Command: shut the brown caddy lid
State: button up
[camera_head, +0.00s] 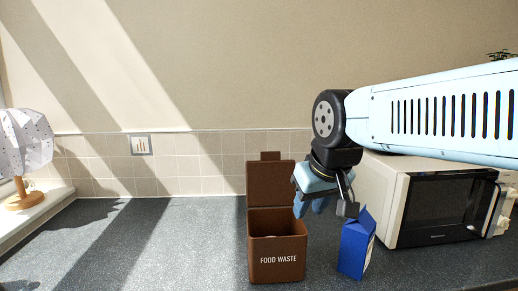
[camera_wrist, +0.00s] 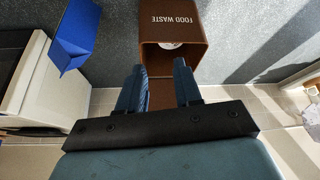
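The brown caddy (camera_head: 277,248), marked FOOD WASTE, stands on the counter with its lid (camera_head: 270,184) raised upright at the back. My gripper (camera_head: 310,207) is above and right of the caddy's opening in the head view, close to the lid. In the wrist view the caddy (camera_wrist: 168,14) shows upside down, its opening facing me, with something whitish inside. My open, empty gripper (camera_wrist: 158,85) has its two fingers apart there, with part of the brown lid (camera_wrist: 161,95) visible between them. I cannot tell whether they touch it.
A blue carton (camera_head: 355,247) stands just right of the caddy and also shows in the wrist view (camera_wrist: 74,34). A white microwave (camera_head: 385,200) is behind it on the right. A lamp (camera_head: 25,145) stands on the sill at far left. The counter (camera_head: 150,240) left of the caddy is clear.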

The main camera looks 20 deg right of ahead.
jog(key=w+d+r+n+g, duration=0.1)
jog(key=w+r+n+g, duration=0.2)
jog(key=w+r+n, duration=0.5)
jog(key=w+r+n+g, duration=0.2)
jog(key=w+r+g, duration=0.15)
jog(key=w, duration=0.95)
jog(key=w+d+r+n+g, duration=0.1)
jog(key=w+r+n+g, duration=0.1)
jog(key=w+r+n, duration=0.6)
notch_tip(320, 180, down, 15)
jog(key=s+a+m, duration=0.1)
jog(key=m, duration=0.1)
jog(key=shift+s+f+m+y, duration=0.2)
jog(key=shift+m+y, duration=0.1)
jog(key=shift+m, duration=0.1)
jog(key=shift+a, duration=0.1)
jog(key=shift+c, duration=0.4)
jog(key=shift+r, duration=0.1)
grip_shut()
